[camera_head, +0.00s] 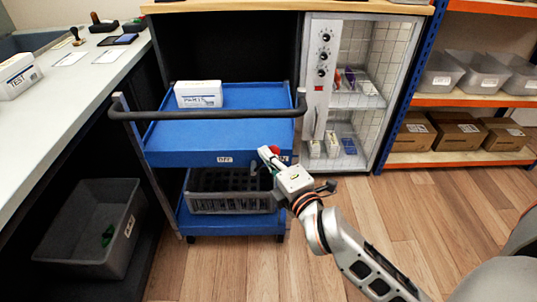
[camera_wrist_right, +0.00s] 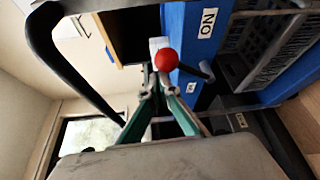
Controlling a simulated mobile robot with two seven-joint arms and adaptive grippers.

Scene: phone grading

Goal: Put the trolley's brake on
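The blue trolley (camera_head: 200,138) stands in front of the cabinet, with a dark push handle (camera_head: 200,114). Its front edge bears an OFF label (camera_head: 224,159) and, further right, an ON label (camera_wrist_right: 208,22). The brake lever's red knob (camera_head: 275,150) is partly hidden by my right gripper (camera_head: 268,155) in the head view. In the wrist view the red knob (camera_wrist_right: 166,60) on its dark lever is just at my right fingertips, in the stretch between the labels. The fingertips are nearly together with nothing clearly gripped; contact with the knob cannot be told. My left gripper is not in view.
A white box (camera_head: 198,94) lies on the trolley's top shelf, and a grey crate (camera_head: 232,202) sits on its lower shelf. A workbench (camera_head: 85,75) is on the left above a grey bin (camera_head: 92,225). The wooden floor (camera_head: 440,215) at right is clear.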

